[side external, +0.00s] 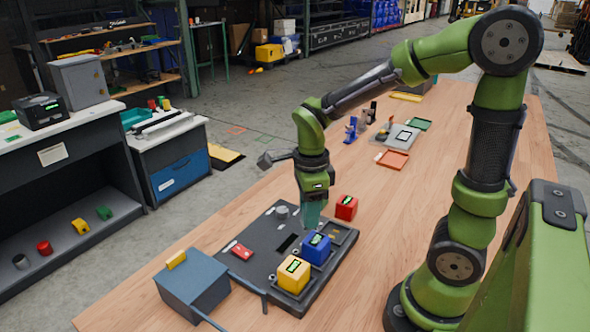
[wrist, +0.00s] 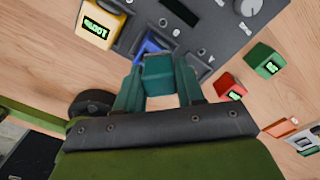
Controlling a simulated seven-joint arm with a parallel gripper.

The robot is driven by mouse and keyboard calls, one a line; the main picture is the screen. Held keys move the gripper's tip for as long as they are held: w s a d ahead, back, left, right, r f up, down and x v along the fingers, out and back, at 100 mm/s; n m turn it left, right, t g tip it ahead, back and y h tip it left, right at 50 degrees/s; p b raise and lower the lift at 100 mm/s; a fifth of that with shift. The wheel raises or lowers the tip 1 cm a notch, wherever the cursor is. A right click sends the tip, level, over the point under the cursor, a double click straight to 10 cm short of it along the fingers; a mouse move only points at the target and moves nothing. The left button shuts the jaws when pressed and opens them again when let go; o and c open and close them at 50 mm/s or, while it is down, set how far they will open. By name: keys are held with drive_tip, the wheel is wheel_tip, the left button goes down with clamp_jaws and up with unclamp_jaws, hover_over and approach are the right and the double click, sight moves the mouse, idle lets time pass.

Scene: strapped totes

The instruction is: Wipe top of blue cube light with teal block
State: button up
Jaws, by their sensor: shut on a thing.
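My gripper (side external: 311,213) points down over the dark panel and is shut on the teal block (wrist: 158,76), which sits between its two fingers in the wrist view. The blue cube (side external: 317,250) stands in the panel with a lit green label on top. My gripper is just above and behind it in the side view. In the wrist view the blue cube (wrist: 148,46) is mostly hidden behind the teal block. I cannot tell whether the block touches the cube's top.
The yellow cube (side external: 293,274) sits on the panel (side external: 262,237) beside the blue one. A red cube (side external: 346,207) stands by the panel's far edge. A green cube (wrist: 265,60) shows in the wrist view. A blue-grey box (side external: 192,285) stands at the front left.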

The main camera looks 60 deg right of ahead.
drive_tip(key=shift+r, duration=2.5)
drive_tip(key=shift+f, duration=0.1)
drive_tip(key=shift+f, duration=3.9)
drive_tip(key=shift+s+f, duration=0.1)
drive_tip(key=shift+s, duration=1.75)
drive_tip(key=shift+c, duration=0.5)
drive_tip(key=shift+w, duration=1.95)
drive_tip(key=shift+s+r, duration=0.1)
drive_tip(key=shift+r, duration=4)
